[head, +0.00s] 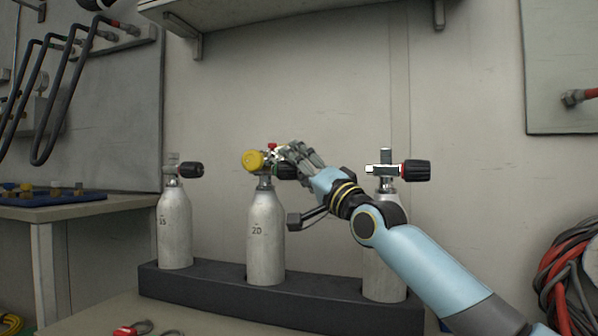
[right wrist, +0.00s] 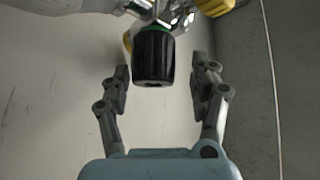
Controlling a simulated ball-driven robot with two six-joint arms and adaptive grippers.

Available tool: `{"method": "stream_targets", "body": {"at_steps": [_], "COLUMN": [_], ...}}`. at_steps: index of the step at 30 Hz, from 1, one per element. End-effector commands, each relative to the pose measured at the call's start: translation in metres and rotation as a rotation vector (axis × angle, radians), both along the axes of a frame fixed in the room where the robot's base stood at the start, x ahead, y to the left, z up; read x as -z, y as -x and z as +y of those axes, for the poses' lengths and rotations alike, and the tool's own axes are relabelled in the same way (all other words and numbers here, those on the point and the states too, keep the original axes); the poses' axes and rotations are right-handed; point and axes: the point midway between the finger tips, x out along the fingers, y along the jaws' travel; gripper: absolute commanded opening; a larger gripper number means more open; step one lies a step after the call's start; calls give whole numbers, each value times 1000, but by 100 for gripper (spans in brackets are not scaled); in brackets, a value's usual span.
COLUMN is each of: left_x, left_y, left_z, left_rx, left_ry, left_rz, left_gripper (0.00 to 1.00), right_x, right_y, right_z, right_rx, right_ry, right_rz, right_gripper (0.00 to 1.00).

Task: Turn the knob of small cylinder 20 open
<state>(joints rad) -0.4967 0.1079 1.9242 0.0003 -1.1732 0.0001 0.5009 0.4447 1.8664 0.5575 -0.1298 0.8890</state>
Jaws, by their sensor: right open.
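Small cylinder 20 (head: 265,235) is a pale grey bottle standing upright in the middle of the dark rack; its mark reads like 20 or 2D. Its valve carries a yellow round fitting on the left. Its black knob (head: 286,172) points right, partly hidden by my right gripper (head: 292,158). In the right wrist view the ribbed black knob (right wrist: 153,57) with a green ring at its base sits between the two open fingers of that gripper (right wrist: 162,74). A gap shows on both sides of the knob. My left gripper is not in view.
The dark rack (head: 215,281) also holds a left cylinder (head: 175,232) with a black knob and a right cylinder (head: 378,268) with a red-ringed knob, partly behind my right arm. A shelf (head: 300,12) hangs above. Red and black hoses (head: 570,275) hang at the right.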

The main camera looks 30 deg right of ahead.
Motion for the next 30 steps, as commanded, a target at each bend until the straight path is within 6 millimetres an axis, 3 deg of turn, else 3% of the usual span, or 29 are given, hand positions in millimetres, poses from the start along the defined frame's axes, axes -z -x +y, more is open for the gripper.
{"method": "stream_targets", "body": {"at_steps": [12,30], "left_x": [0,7], "left_y": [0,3], "left_z": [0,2], "left_rx": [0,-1], "left_ry": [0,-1], "left_rz": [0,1], "left_gripper": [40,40], "right_x": [-79,-101], "right_y": [0,2], "right_z": [0,-1], "right_rx": [2,2], "right_ry": [-1,-1], "right_rz": [-4,-6], "right_gripper": [62,62]}}
